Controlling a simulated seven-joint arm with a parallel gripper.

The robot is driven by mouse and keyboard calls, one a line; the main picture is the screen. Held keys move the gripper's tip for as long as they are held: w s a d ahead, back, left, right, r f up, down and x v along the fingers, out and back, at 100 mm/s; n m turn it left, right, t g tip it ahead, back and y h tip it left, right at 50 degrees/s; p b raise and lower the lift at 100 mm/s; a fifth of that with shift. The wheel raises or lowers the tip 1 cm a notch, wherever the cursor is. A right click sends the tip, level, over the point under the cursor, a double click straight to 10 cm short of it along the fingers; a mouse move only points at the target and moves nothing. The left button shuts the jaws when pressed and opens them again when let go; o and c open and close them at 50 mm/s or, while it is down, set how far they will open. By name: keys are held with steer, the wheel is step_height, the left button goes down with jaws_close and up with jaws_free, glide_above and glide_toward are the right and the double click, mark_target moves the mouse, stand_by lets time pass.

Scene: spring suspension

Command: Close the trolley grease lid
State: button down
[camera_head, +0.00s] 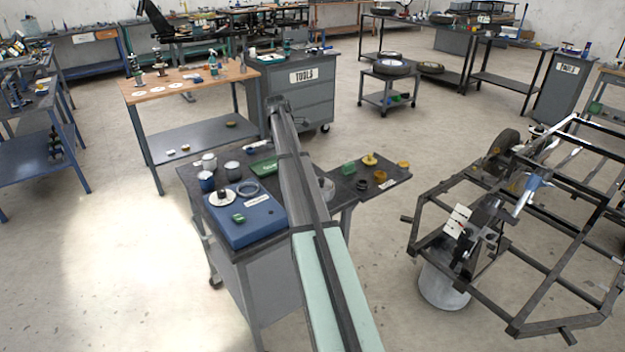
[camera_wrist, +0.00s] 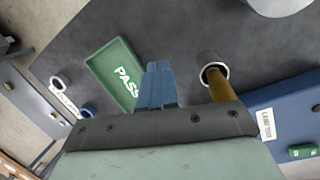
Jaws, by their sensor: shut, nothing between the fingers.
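The trolley (camera_head: 220,253) has a dark top with several cans and trays on it. The wrist view shows my gripper (camera_wrist: 158,68) with its blue fingers together and empty above the dark top. They are between a green PASS tray (camera_wrist: 102,72) on the left and a small pot with a pale rim (camera_wrist: 226,69) on the right. A yellow-brown cylinder (camera_wrist: 220,88) overlaps the pot's rim. I cannot tell which part is the grease lid, or whether it touches the fingers. In the head view my arm crosses the trolley and my fingertips cannot be made out.
A blue case (camera_head: 265,233) lies at the trolley's front, with a white disc (camera_head: 222,198) and a green piece (camera_head: 238,218). Cans (camera_head: 208,162) stand at the back left. A side shelf (camera_head: 392,187) holds small parts. A black frame (camera_head: 415,225) stands to the right.

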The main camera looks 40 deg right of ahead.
steer(key=a+t+h, duration=0.1)
steer(key=a+t, duration=0.1)
steer(key=a, duration=0.8)
steer(key=s+a+r+n+g+h, duration=0.1)
steer(key=s+r+n+h, duration=0.15)
steer(key=s, duration=0.65)
steer(key=s+a+r+n+g+h, duration=0.1)
steer(key=s+a+r+n+h, duration=0.15)
steer(key=s, duration=0.65)
steer(key=h, duration=0.1)
glide_toward(320, 182)
step_height(320, 182, down, 4)
steer(key=d, duration=0.3)
steer(key=shift+w+d+f+m+g, duration=0.1)
steer(key=shift+w+d+m+g, duration=0.2)
steer(key=shift+w+d+m, duration=0.25)
steer(key=shift+s+d+n, duration=0.1)
steer(key=shift+s+n, duration=0.1)
steer(key=shift+n, duration=0.05)
